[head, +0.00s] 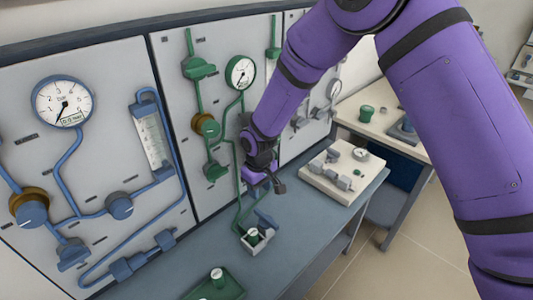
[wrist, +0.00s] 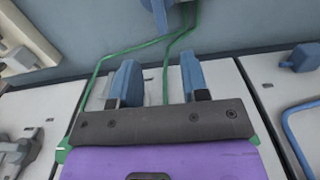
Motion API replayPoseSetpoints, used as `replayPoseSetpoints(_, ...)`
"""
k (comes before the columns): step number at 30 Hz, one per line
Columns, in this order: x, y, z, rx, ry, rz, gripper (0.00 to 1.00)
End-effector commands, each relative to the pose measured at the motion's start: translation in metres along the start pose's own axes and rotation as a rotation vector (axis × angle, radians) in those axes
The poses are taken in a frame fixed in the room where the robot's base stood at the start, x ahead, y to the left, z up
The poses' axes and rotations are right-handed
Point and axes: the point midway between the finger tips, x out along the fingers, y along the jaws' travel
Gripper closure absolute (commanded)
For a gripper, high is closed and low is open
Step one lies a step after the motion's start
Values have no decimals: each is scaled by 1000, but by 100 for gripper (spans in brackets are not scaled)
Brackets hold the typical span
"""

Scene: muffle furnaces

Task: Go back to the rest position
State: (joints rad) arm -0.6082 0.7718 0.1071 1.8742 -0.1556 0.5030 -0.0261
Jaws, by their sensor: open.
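My gripper (head: 268,182) is at the end of my purple arm, in the middle of the head view, in front of the green-piped panel (head: 215,105) and above the grey-blue bench. In the wrist view, the two blue fingers of my gripper (wrist: 160,85) stand apart with nothing between them. Green pipes (wrist: 152,45) run behind the fingers there. In the head view, my arm hides part of the panels behind it.
A small light box (head: 259,243) and a green tray (head: 218,287) stand on the bench (head: 180,275). A white board with fittings (head: 338,190) lies to the right. A blue-piped panel with a gauge (head: 63,102) is at left. Floor shows at lower right.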

Motion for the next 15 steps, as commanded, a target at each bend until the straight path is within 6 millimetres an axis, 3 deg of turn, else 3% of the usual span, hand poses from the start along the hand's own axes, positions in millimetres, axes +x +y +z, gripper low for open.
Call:
replayPoseSetpoints(4,-5,3,1,5,3,2,58)
replayPoseSetpoints(7,-23,13,4,25,15,8,58)
replayPoseSetpoints(15,-119,61,42,137,74,41,58)
